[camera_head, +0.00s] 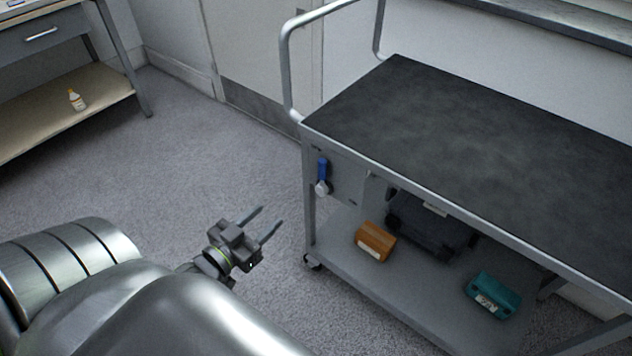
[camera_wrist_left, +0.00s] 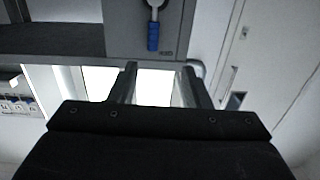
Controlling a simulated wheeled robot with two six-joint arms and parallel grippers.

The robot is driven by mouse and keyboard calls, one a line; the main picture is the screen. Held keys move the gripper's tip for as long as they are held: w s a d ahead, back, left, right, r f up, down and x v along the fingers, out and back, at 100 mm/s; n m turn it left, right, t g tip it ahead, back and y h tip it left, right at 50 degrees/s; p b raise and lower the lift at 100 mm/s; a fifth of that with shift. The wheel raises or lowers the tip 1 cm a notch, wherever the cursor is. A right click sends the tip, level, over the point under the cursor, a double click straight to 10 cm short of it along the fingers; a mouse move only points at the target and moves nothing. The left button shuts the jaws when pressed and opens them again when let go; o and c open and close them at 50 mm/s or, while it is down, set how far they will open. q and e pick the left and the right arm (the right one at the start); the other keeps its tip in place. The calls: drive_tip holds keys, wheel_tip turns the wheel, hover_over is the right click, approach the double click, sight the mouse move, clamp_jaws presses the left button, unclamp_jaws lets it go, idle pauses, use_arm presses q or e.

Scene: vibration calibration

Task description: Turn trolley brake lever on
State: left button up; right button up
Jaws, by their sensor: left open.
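The trolley (camera_head: 470,150) has a dark top and a grey lower shelf. Its brake lever (camera_head: 322,171) has a blue handle pointing up from a round silver pivot, on a grey panel at the trolley's left end. The lever (camera_wrist_left: 153,35) also shows in the left wrist view, where the blue handle points down and the pivot is at the top edge. My left gripper (camera_head: 271,216) is open and empty, left of and apart from the lever. Its two fingers (camera_wrist_left: 158,75) are spread in the left wrist view, clear of the lever. My right gripper is not in view.
The lower shelf holds an orange-brown box (camera_head: 375,241), a dark case (camera_head: 430,225) and a teal box (camera_head: 492,295). A metal push handle (camera_head: 285,70) rises at the trolley's left end. A bench (camera_head: 60,110) with a small bottle (camera_head: 76,100) stands far left. The floor between is clear.

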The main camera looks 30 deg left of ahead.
use_arm(q)
drive_tip(key=r, duration=0.1)
drive_tip(key=b, duration=0.3)
approach(320, 167)
drive_tip(key=shift+t, duration=0.3)
drive_tip(key=w, duration=0.7)
drive_tip(key=shift+w+d+f, duration=0.1)
drive_tip(key=shift+d+f, duration=0.05)
drive_tip(key=shift+f, duration=0.15)
drive_tip(key=shift+w, duration=0.7)
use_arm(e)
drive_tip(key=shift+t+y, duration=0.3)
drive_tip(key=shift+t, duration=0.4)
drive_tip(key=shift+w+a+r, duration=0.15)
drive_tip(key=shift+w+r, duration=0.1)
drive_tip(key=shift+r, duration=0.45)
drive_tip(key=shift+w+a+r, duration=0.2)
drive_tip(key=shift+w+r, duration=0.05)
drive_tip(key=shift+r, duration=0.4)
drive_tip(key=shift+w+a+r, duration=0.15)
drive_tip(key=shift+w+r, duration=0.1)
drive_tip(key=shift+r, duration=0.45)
use_arm(q)
clamp_jaws()
